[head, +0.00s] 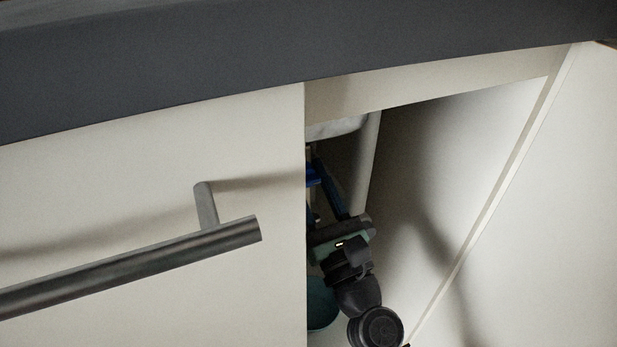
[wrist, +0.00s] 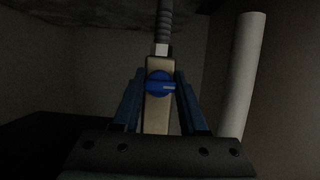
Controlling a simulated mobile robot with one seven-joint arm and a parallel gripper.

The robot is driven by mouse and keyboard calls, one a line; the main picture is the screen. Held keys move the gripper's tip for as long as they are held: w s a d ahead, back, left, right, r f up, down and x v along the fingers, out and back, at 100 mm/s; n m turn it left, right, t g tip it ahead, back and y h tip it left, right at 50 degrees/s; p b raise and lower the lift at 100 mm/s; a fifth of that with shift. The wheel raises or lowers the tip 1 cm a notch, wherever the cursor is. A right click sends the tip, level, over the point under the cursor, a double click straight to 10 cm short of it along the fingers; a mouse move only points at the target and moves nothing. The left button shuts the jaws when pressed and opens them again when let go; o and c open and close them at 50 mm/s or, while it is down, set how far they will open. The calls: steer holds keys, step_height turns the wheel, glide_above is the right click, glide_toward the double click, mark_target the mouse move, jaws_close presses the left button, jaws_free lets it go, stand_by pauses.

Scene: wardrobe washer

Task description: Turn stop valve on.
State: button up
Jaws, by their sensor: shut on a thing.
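The stop valve shows in the wrist view as a blue round knob (wrist: 158,82) with a pale mark pointing right, on a metallic upright body. My gripper (wrist: 161,80) has its two blue fingers on either side of the knob and is shut on it. In the head view my gripper (head: 318,172) reaches up inside the open cabinet, and the door at left hides part of it. The valve cannot be made out clearly in the head view.
A grey ribbed hose (wrist: 165,25) rises above the valve. A white pipe (wrist: 240,75) stands to the right, also seen in the head view (head: 366,165). A closed cabinet front with a bar handle (head: 140,265) is at left. The cabinet side wall (head: 450,150) bounds the opening at right.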

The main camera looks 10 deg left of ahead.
jaws_close()
steer(key=shift+n, duration=0.3)
steer(key=n+g+y, duration=0.1)
steer(key=n, duration=0.1)
steer(key=n+g+y, duration=0.1)
steer(key=n, duration=0.1)
steer(key=shift+d+n+b, duration=0.1)
steer(key=shift+n+b, duration=0.25)
steer(key=shift+n, duration=0.05)
steer(key=n+g, duration=0.1)
steer(key=n, duration=0.2)
steer(key=n+g+y, duration=0.1)
steer(key=n+g, duration=0.1)
steer(key=n, duration=0.2)
steer(key=shift+p, duration=0.4)
steer(key=n+g+p, duration=0.1)
steer(key=n, duration=0.2)
steer(key=n+g+p, duration=0.1)
steer(key=n, duration=0.2)
steer(key=shift+r+n+g, duration=0.1)
steer(key=shift+n+g, duration=0.2)
steer(key=shift+n+g+h+p, duration=0.5)
steer(key=shift+n+p, duration=0.45)
steer(key=shift+n, duration=0.75)
steer(key=o, duration=1)
jaws_free()
